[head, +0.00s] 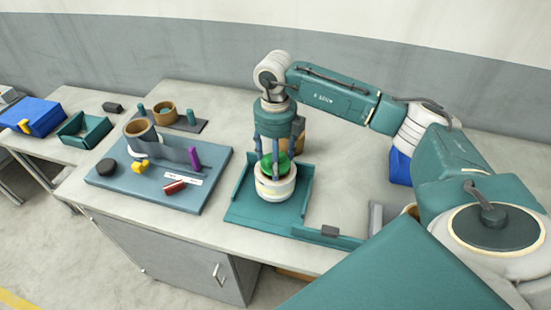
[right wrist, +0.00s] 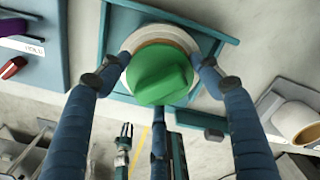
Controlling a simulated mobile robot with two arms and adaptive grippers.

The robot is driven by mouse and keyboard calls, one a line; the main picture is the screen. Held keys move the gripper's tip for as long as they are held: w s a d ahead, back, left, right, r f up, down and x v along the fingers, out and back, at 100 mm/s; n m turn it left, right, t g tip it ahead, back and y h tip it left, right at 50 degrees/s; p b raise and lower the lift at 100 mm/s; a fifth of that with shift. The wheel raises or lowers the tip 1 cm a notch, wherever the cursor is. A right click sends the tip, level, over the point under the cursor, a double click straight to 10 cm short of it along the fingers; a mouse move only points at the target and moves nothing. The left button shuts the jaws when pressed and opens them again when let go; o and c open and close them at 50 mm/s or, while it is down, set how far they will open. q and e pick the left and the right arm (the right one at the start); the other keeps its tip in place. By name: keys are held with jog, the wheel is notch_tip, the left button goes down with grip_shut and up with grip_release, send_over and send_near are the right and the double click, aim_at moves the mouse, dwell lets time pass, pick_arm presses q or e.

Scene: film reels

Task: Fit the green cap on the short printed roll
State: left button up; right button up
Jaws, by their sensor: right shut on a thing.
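The short printed roll (head: 275,190) is a squat white cylinder with a tan band, standing upright on a teal tray (head: 240,208). The green cap (head: 267,162) is at the top of the roll, between the fingers of my right gripper (head: 276,172). In the right wrist view the green cap (right wrist: 162,75) covers most of the roll's top, and the pale rim of the roll (right wrist: 160,33) shows behind it. My right gripper (right wrist: 160,80) is shut on the cap. Whether the cap is fully seated is hidden. My left gripper is not in view.
A blue-grey board (head: 120,190) to the left holds a larger tan roll with dark film, a purple piece, a red piece, a yellow piece and a black disc. A blue box (head: 399,168) stands behind my right arm. Bare tabletop lies between the board and tray.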

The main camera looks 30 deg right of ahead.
jog(key=shift+f+b, duration=0.45)
jog(key=shift+f, duration=0.2)
jog(key=o, duration=0.9)
jog(key=shift+c, duration=0.2)
jog(key=shift+r, duration=0.1)
jog(key=shift+r+p, duration=3.5)
jog(key=shift+r, duration=1.95)
